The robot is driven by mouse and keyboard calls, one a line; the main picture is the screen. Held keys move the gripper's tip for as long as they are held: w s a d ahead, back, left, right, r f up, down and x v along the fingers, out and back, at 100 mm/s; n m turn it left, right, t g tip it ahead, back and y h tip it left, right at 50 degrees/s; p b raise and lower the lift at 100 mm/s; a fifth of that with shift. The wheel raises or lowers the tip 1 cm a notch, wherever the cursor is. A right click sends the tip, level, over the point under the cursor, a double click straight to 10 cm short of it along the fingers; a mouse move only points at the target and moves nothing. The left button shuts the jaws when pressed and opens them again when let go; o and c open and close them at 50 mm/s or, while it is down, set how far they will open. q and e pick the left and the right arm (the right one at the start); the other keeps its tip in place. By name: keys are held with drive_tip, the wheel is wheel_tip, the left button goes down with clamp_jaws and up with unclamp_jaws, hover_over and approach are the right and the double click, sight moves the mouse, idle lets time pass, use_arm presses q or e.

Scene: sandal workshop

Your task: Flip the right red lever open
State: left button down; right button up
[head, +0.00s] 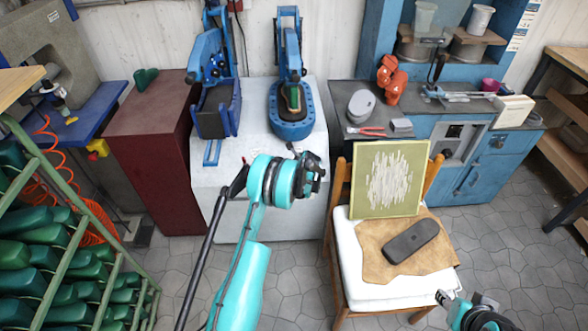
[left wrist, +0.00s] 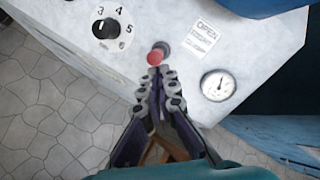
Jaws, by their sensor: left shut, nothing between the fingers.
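The red lever's round red tip (left wrist: 154,58) shows in the left wrist view on the pale front panel (left wrist: 185,75), with a dark base beside it. A label (left wrist: 204,38) with "OPEN" on its top line is right of it. My left gripper (left wrist: 158,78) is shut and empty, its fingertips just below the red tip; I cannot tell if they touch it. In the head view my left gripper (head: 312,172) is in front of the white machine (head: 215,180), and I cannot make out the lever there. My right gripper (head: 446,298) is at the lower right, above the chair's front edge.
A numbered dial (left wrist: 106,28) and a gauge (left wrist: 218,84) flank the lever. Two blue presses (head: 215,105) (head: 291,130) stand on the machine. A chair (head: 352,285) with a board and dark sole is at right; a green rack (head: 75,245) is at left.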

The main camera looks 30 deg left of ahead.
use_arm(q)
drive_tip(key=shift+w+a+r, duration=0.1)
drive_tip(key=shift+w, duration=0.05)
drive_tip(key=shift+r, duration=0.8)
drive_tip(key=w+d+p+v, duration=0.1)
drive_tip(key=d+p+v, duration=0.1)
drive_tip(key=v, duration=0.9)
drive_tip(key=shift+d+f, duration=0.2)
drive_tip(key=shift+d, duration=0.05)
drive_tip(key=shift+w, duration=0.1)
